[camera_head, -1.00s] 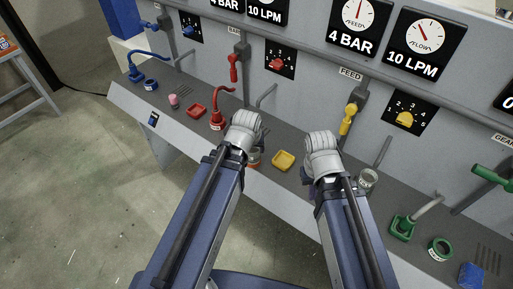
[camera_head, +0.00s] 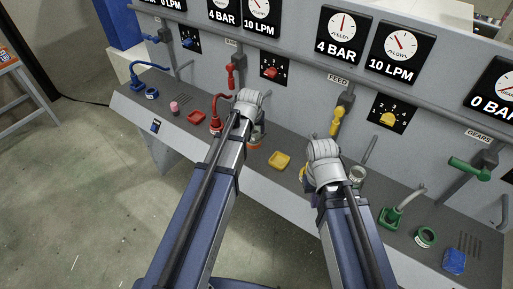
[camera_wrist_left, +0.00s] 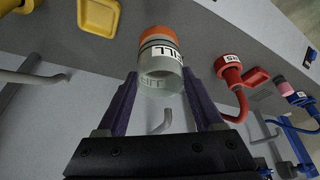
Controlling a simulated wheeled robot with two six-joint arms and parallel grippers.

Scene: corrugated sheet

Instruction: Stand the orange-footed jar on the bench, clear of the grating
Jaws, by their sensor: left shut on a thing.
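The orange-footed jar (camera_wrist_left: 160,80) is a clear jar with a dark-lettered label, its mouth toward the left wrist camera. My left gripper (camera_wrist_left: 165,85) is shut on its sides with both fingers. In the head view the jar (camera_head: 256,138) shows partly behind my left wrist, over the bench (camera_head: 235,155) between the red fittings and yellow tray. I cannot tell whether its foot touches the bench. A slotted grating (camera_head: 469,244) lies at the bench's right end.
A yellow tray (camera_head: 280,160) lies right of the held jar, and a red tray (camera_head: 196,117) to its left. A red hose fitting (camera_head: 215,124) stands close left. Another clear jar (camera_head: 357,177) stands beyond my right wrist. Bare bench shows in front of the held jar.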

